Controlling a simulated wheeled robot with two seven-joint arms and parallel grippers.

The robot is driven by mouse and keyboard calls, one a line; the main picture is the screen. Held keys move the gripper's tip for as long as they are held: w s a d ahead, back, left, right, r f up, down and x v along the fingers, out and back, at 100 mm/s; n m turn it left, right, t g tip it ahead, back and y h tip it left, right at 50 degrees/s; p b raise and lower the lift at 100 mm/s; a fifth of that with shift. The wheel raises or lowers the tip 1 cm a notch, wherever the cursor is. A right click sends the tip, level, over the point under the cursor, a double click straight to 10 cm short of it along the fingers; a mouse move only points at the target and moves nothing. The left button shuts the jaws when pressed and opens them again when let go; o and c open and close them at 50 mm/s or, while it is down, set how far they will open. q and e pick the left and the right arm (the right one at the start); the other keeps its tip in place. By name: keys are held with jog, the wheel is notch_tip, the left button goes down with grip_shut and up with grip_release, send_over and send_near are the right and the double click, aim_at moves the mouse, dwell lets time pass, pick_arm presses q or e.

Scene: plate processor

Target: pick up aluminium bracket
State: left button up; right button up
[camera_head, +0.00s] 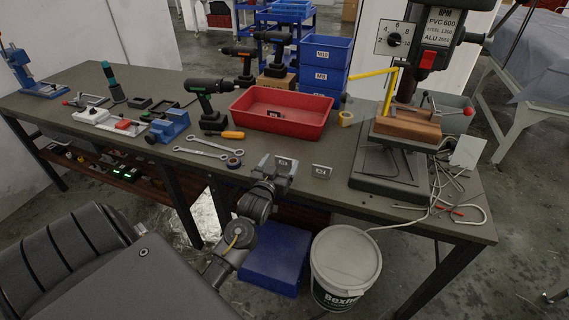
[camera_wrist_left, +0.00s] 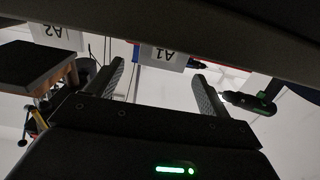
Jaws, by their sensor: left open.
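A small grey bracket (camera_head: 285,163) with a white label stands near the front edge of the workbench. A second labelled piece (camera_head: 321,171) stands to its right. My left gripper (camera_head: 274,169) is at the bench's front edge, against the first bracket in the picture; contact cannot be told. In the left wrist view its two fingers (camera_wrist_left: 162,85) are spread apart. A label marked A1 (camera_wrist_left: 164,57) shows beyond the gap between them, and a label marked A2 (camera_wrist_left: 60,35) shows at upper left. The bodies behind these labels are mostly hidden. My right gripper is not in view.
On the grey workbench, a red tray (camera_head: 282,109) lies behind the bracket, wrenches (camera_head: 208,149) lie to the left, and a drill press (camera_head: 391,190) stands to the right. A white bucket (camera_head: 345,268) and blue box (camera_head: 275,258) are on the floor in front.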

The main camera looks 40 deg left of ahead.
aim_at(283, 158)
pick_arm(q)
jog(key=shift+w+a, duration=0.1)
jog(key=shift+w, duration=0.15)
jog(key=x, duration=0.4)
jog(key=shift+w+a+f, duration=0.15)
jog(key=shift+w, duration=0.15)
jog(key=shift+c, duration=0.8)
jog(key=c, duration=1)
